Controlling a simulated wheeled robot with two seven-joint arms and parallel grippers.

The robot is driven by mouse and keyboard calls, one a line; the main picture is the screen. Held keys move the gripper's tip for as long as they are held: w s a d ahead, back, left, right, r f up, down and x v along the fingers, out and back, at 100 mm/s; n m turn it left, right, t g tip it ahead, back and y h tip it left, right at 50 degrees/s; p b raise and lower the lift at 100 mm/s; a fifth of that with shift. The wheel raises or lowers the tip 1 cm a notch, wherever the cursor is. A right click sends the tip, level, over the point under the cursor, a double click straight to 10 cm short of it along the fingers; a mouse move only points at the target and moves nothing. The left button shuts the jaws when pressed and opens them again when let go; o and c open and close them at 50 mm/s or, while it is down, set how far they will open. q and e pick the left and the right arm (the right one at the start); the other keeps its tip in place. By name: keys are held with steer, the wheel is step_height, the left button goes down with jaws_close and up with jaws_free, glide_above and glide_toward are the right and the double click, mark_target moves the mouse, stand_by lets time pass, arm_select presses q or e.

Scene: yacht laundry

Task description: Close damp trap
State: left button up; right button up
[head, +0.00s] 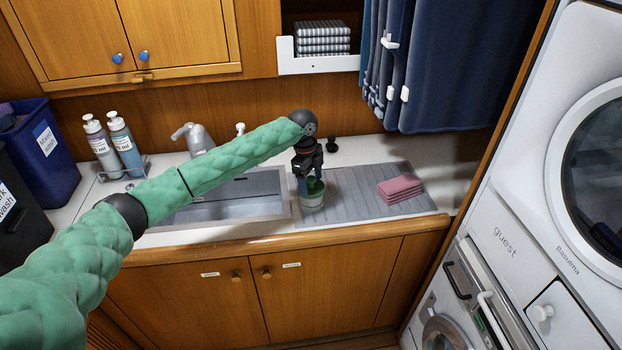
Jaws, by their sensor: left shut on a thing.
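A small, pale round tub (312,200), which looks like the damp trap, stands upright at the left edge of the grey ribbed drainboard, beside the sink. Its top shows a dark green part (316,186), which looks like a lid. My left gripper (311,183) points down from above, shut on this green part. The fingers hide part of it, so I cannot tell whether it is seated on the tub. My right gripper is not in view.
The sink (235,197) lies left of the tub, with a faucet (190,138) behind it. Folded pink cloths (400,189) lie on the drainboard (350,208) at right. A small black object (332,144) stands behind. Bottles (124,146) and a blue bin (45,145) are left.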

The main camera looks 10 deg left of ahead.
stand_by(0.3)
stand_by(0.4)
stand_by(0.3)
arm_select(q)
steer(key=shift+f+p, duration=0.15)
steer(key=shift+p, duration=0.2)
stand_by(0.6)
stand_by(0.3)
steer(key=o, duration=1)
steer(key=shift+o, duration=0.2)
steer(key=shift+p, duration=0.3)
